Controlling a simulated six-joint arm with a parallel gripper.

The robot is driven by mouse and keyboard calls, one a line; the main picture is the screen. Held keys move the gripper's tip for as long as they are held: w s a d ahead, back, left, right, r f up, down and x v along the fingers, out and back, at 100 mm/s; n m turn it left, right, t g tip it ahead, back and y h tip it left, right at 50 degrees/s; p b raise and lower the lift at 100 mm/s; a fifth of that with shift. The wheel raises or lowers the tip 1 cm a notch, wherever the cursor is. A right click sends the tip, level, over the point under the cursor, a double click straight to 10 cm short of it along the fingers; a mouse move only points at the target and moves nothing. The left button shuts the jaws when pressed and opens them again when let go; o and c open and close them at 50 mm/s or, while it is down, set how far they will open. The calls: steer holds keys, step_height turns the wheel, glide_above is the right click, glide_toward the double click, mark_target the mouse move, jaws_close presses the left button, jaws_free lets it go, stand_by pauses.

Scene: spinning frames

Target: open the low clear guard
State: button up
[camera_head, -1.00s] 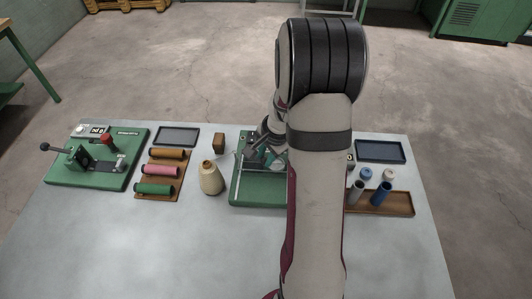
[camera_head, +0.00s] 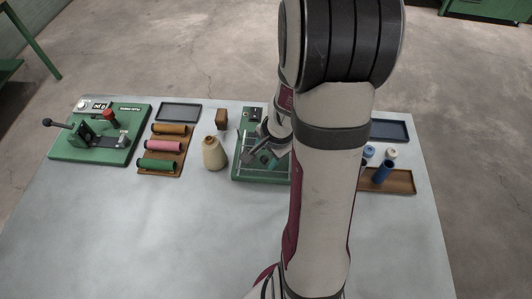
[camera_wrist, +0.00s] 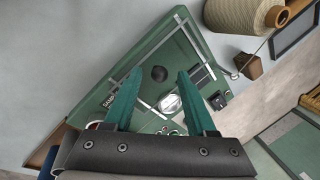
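The green machine (camera_head: 250,178) sits mid-table, partly hidden behind my arm in the head view. The low clear guard shows as thin pale frame bars over its base; a bar is plain in the wrist view (camera_wrist: 197,48). The guard seems low over the base, but its clear panel is hard to make out. My gripper (camera_wrist: 159,76) has two teal fingers spread apart over the machine, with nothing visibly held. Whether the fingers touch anything cannot be told.
A cream yarn cone (camera_head: 213,155) and a small brown block (camera_head: 221,119) stand left of the machine. A rack of coloured spools (camera_head: 163,147) and a green lever machine (camera_head: 96,140) lie farther left. A wooden tray (camera_head: 398,181) with spools is at right. The front table is clear.

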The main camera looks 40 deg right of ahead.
steer(key=v, duration=1.6)
steer(key=shift+f, duration=0.15)
steer(key=s+a+n+g, duration=0.1)
steer(key=s+a+n, duration=0.2)
steer(key=a, duration=0.3)
steer(key=s+a+n+g+y, duration=0.1)
steer(key=s+a+n, duration=0.3)
steer(key=a, duration=0.3)
steer(key=s+a+f+n+g, duration=0.1)
steer(key=s+a+n, duration=0.3)
steer(key=a, duration=0.3)
steer(key=shift+a+n+y, duration=0.15)
steer(key=shift+n+y, duration=0.25)
steer(key=shift+n, duration=0.4)
